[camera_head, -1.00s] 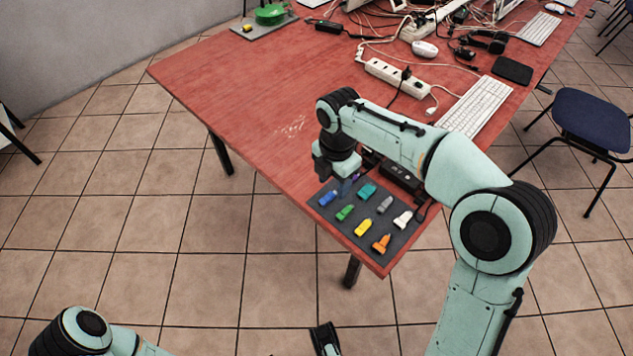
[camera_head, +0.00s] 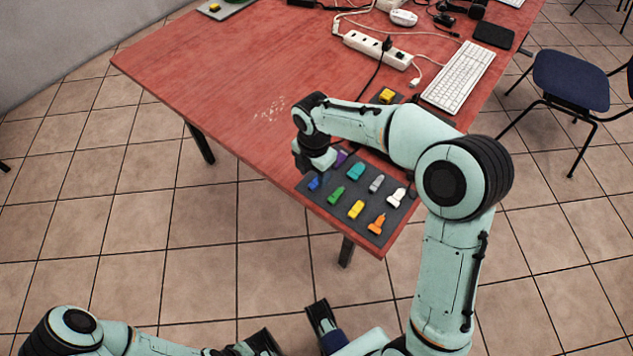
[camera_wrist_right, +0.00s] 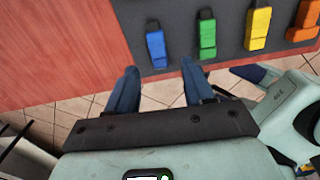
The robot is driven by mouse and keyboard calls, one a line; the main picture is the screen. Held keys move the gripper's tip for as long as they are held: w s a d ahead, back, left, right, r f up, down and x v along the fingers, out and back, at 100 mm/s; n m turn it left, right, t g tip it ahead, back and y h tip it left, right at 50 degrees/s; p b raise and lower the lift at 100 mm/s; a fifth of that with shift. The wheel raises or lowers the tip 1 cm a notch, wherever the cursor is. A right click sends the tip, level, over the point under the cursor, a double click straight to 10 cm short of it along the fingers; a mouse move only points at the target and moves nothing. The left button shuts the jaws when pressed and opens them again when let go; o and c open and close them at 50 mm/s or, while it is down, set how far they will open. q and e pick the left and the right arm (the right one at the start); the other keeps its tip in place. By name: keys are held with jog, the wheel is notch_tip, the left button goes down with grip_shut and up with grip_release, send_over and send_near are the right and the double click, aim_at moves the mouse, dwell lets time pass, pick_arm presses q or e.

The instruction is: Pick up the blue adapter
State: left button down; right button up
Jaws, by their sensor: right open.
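The blue adapter (camera_head: 314,183) lies on the dark mat (camera_head: 374,228) at the table's front corner, at the mat's left end. It also shows in the right wrist view (camera_wrist_right: 156,48), just beyond my fingers. My right gripper (camera_wrist_right: 160,86) is open and empty. Its two fingers are apart, roughly lined up with the blue adapter but not around it. In the head view, the right wrist (camera_head: 316,152) hangs just behind the adapter, and its fingertips are hard to make out. Parts of my left arm (camera_head: 70,330) show at the bottom; its finger state is unclear.
Green (camera_head: 336,195), yellow (camera_head: 356,209), orange (camera_head: 377,223), teal (camera_head: 355,171), grey (camera_head: 376,183), white (camera_head: 396,197) and purple (camera_head: 341,156) adapters share the mat. A power strip (camera_head: 378,50) and keyboard (camera_head: 458,77) lie farther back. The table's left side is clear.

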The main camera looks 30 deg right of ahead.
aim_at(314, 183)
notch_tip(314, 183, down, 4)
jog(key=shift+w+d+r+b, duration=0.1)
jog(key=shift+b, duration=0.2)
grip_shut()
jog(key=shift+r, duration=0.15)
notch_tip(314, 183, up, 20)
jog(key=p, duration=0.4)
